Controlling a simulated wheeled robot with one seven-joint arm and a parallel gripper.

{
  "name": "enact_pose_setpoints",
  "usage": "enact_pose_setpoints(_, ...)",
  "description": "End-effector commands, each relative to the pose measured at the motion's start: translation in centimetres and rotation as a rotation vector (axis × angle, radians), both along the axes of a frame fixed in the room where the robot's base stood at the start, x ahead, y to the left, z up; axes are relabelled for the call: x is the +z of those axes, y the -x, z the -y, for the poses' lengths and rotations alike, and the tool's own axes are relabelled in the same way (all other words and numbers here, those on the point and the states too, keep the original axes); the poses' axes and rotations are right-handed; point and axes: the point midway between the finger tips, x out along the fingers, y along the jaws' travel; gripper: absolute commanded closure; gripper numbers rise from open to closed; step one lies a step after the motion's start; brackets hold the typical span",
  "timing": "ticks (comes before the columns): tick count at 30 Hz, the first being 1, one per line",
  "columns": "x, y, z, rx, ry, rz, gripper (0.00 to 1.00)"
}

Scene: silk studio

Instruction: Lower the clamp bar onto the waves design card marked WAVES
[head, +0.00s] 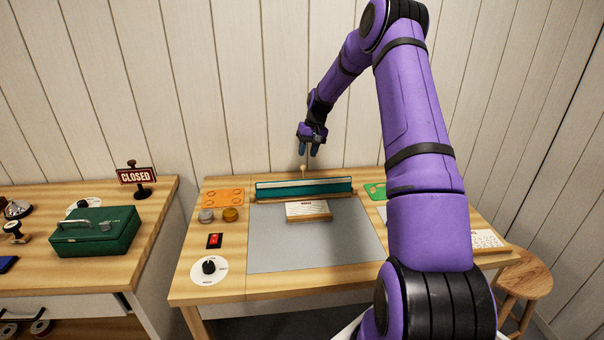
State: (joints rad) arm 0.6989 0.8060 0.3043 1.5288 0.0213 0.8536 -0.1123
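The clamp bar (280,188) is a long teal bar at the back of the worktable. It looks raised and tilted back. A thin light upright handle with a small knob (303,169) shows near its middle. My gripper (310,150) is right above the bar, pointing down, with its fingertips at the top of this handle. The picture is too small to show whether the fingers close on it. A pale card (307,207) with faint lines lies on a wooden block in front of the bar. Its lettering is too small to read.
A grey mat (310,245) covers the table's middle, clear in front of the card. An orange plate (222,197), red switch (214,240) and black dial (209,267) are at left. A green card (376,191) is at right; my arm hides part of that side.

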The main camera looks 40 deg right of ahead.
Motion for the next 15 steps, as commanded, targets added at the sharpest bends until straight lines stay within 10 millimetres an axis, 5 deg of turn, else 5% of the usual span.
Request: enact_pose_setpoints(15, -7.9, -0.7, -1.8, 0.001, -0.001, -0.002, 0.65)
